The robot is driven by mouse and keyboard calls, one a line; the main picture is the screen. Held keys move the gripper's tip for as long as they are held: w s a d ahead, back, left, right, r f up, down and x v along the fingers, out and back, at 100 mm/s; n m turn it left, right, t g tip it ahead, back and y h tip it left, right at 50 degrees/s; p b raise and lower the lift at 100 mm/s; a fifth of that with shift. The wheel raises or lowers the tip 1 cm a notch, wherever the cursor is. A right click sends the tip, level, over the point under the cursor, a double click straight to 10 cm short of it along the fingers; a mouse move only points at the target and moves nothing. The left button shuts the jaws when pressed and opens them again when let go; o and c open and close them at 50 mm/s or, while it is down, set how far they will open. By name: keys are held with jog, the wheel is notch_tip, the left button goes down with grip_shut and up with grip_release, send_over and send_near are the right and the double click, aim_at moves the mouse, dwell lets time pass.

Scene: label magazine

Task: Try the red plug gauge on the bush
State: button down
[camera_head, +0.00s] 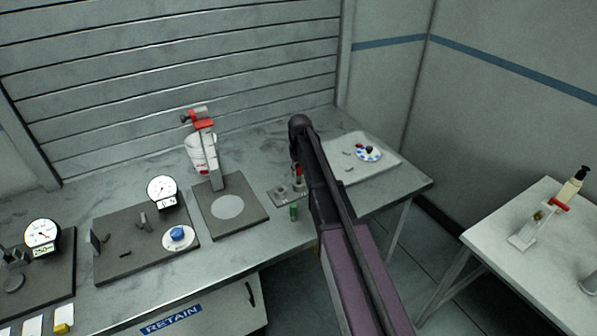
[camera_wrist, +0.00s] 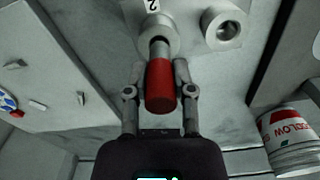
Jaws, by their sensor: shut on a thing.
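My gripper (camera_wrist: 160,72) is shut on the red handle of the plug gauge (camera_wrist: 160,92). The gauge's grey metal end points at a pale round bush (camera_wrist: 146,30) beside a label reading 2. The end overlaps the bush's mouth in the wrist view; I cannot tell whether it has entered or how deep. A second bush (camera_wrist: 224,28) with a dark bore stands beside it. In the head view, a bit of the red gauge (camera_head: 298,171) shows just above the small grey stand (camera_head: 281,198), with my arm hiding much of that spot.
A green-handled piece (camera_head: 294,212) is at the stand's front edge. A dark plate (camera_head: 244,222), a red-and-white container (camera_head: 194,158) and dial gauges (camera_head: 161,190) are to the left.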

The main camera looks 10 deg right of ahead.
aim_at(298, 165)
jog(key=shift+r+p, duration=1.75)
jog(key=shift+r, duration=0.15)
jog(key=shift+a, duration=0.1)
